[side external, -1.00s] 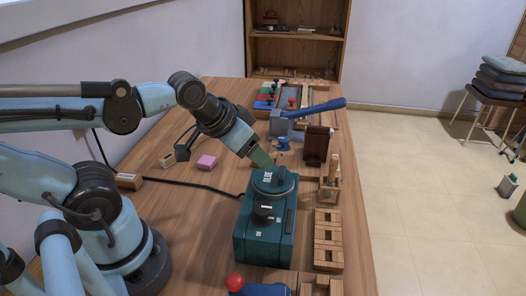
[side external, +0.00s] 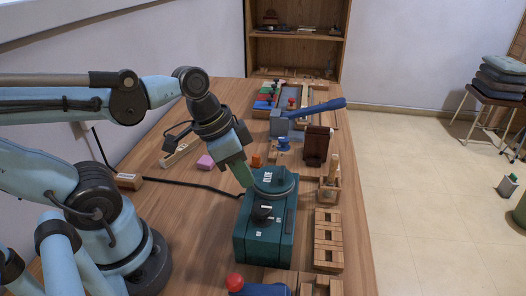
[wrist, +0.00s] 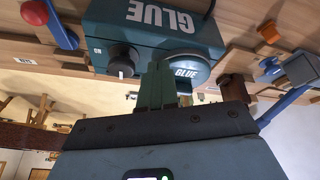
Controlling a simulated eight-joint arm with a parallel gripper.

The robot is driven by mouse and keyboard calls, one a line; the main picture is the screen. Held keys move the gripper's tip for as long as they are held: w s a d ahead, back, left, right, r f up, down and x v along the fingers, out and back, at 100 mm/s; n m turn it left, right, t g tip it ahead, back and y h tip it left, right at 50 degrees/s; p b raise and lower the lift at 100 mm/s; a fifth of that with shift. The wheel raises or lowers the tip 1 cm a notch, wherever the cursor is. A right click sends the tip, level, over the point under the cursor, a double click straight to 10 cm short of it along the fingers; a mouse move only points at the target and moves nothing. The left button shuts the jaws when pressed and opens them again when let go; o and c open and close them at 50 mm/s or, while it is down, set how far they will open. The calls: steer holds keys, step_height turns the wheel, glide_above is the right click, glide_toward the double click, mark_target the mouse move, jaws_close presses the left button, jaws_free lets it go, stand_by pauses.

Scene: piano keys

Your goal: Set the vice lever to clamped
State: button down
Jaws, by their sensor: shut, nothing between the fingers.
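A long blue lever (side external: 320,108) rises to the right from a grey-blue block (side external: 279,125) at the far part of the bench; I take this for the vice lever, though no label shows. In the wrist view the lever (wrist: 284,106) and its block (wrist: 302,67) are at the right edge. My gripper (side external: 246,179) is shut and empty, its green fingers pointing down beside the round lid of the teal glue machine (side external: 265,235). In the wrist view the fingertips (wrist: 165,75) are in front of the glue machine (wrist: 150,40). My gripper is apart from the lever.
A red-knobbed blue device (side external: 236,283) stands at the near edge. An orange block (side external: 256,160), a pink block (side external: 206,162) and a brown upright block (side external: 316,146) are around the gripper. Wooden racks (side external: 328,240) line the right edge. A black cable crosses the left side.

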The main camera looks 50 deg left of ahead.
steer(key=s+d+r+m+g+h, duration=0.2)
steer(key=s+d+m+g+h, duration=0.2)
steer(key=s+m, duration=0.3)
steer(key=shift+d+r+m+g, duration=0.3)
steer(key=shift+d+g, duration=0.2)
steer(key=shift+d, duration=0.15)
glide_toward(259, 286)
steer(key=shift+s+d+f, duration=0.1)
steer(key=shift+s+f, duration=0.5)
steer(key=shift+f, duration=0.2)
steer(key=shift+s+f, duration=0.65)
steer(key=shift+f, duration=0.15)
